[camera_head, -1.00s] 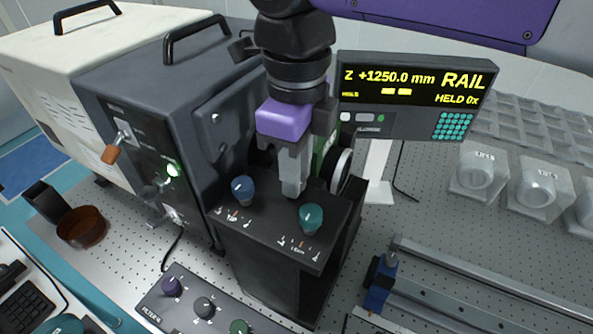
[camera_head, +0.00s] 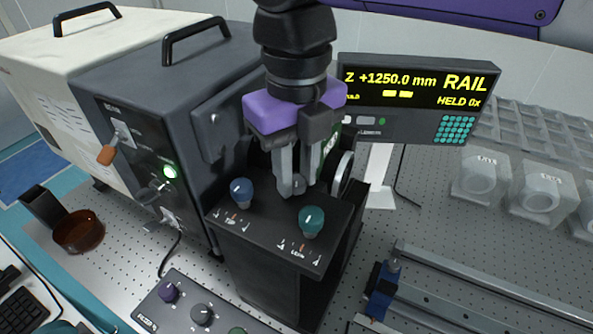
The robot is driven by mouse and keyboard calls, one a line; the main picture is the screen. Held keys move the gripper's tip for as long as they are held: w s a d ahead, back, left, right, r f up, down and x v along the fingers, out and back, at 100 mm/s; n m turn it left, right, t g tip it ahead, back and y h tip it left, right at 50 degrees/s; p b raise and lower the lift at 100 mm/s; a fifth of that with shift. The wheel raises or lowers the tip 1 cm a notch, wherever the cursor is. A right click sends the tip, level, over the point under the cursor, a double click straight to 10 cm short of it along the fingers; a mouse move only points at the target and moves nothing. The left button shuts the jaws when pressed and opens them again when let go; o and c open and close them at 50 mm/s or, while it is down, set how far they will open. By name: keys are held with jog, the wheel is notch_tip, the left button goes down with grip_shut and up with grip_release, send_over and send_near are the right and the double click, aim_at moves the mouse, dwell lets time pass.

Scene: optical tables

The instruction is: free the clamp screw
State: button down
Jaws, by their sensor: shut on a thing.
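My gripper (camera_head: 299,186) points down over the black mount box (camera_head: 268,262), behind its blue knob (camera_head: 241,191) and teal knob (camera_head: 311,220). Its two grey fingers stand on either side of a small grey knob, which looks like the clamp screw (camera_head: 299,184), and are shut on it. The fingers hide part of the screw, so I cannot see whether it is loose. The display (camera_head: 417,97) reads "Z +1250.0 mm", "RAIL" and "HELD 0x".
A dark instrument box (camera_head: 150,130) stands close on the left. A round lens-like part (camera_head: 342,174) sits just right of my gripper. A rail (camera_head: 450,290) with a blue carrier (camera_head: 380,290) lies at right. A control panel (camera_head: 200,312) is in front.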

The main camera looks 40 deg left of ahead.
aim_at(296, 180)
jog(key=shift+r, duration=0.1)
jog(key=c, duration=1.1)
grip_release()
jog(key=shift+c, duration=0.2)
notch_tip(296, 180, up, 8)
jog(key=shift+f, duration=0.15)
